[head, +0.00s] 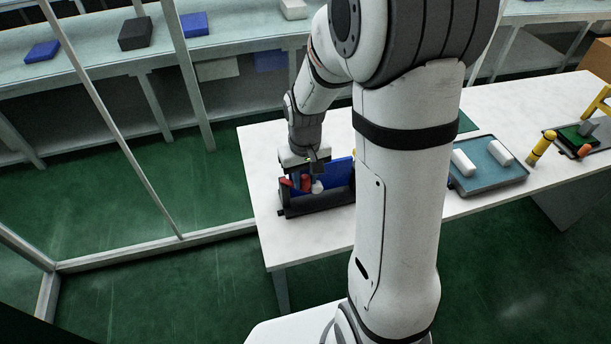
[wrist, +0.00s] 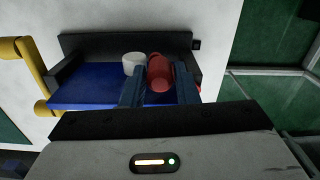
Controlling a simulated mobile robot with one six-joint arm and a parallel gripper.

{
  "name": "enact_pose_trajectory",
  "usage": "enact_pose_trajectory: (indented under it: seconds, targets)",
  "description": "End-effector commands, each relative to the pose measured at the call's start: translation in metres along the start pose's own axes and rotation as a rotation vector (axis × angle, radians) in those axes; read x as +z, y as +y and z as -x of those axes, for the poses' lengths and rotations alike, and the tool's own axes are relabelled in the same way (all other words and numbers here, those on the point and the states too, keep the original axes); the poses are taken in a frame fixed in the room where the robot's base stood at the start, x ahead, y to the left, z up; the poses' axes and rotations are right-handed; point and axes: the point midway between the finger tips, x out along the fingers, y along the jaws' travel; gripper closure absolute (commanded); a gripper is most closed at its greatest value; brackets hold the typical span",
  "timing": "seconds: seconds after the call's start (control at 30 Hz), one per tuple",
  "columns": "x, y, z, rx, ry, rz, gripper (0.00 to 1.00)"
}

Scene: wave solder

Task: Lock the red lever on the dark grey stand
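The dark grey stand (head: 318,204) sits at the left end of the white table and holds an upright blue panel (head: 340,172). It also shows in the wrist view (wrist: 90,42), with a blue surface (wrist: 85,88). A red part that looks like the lever (wrist: 158,70) lies between my two fingers in the wrist view; red also shows in the head view (head: 305,184). A white cylinder (wrist: 133,63) stands just left of it. My gripper (wrist: 158,88) is down at the stand, its fingers apart on both sides of the red part. Whether they touch it is unclear.
A yellow bracket (wrist: 35,65) stands close to the stand's left in the wrist view. A blue-grey tray (head: 490,178) with white cylinders, a yellow bottle (head: 542,147) and a dark tray (head: 585,140) are further right. Bare tabletop lies in front of the tray.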

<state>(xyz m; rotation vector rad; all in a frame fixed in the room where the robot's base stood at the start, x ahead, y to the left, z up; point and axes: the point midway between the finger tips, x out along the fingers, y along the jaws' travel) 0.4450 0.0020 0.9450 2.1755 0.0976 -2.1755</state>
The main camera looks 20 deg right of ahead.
Motion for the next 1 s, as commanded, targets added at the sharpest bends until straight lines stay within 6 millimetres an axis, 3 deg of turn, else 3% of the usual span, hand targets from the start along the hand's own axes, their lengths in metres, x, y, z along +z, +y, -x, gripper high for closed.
enact_pose_trajectory:
  seconds: [0.33, 1.0]
  targets:
    - [0.0, 0.0, 0.0, 0.0, 0.0, -0.001, 1.0]
    - [0.003, 0.011, 0.0, 0.0, 0.001, -0.079, 1.0]
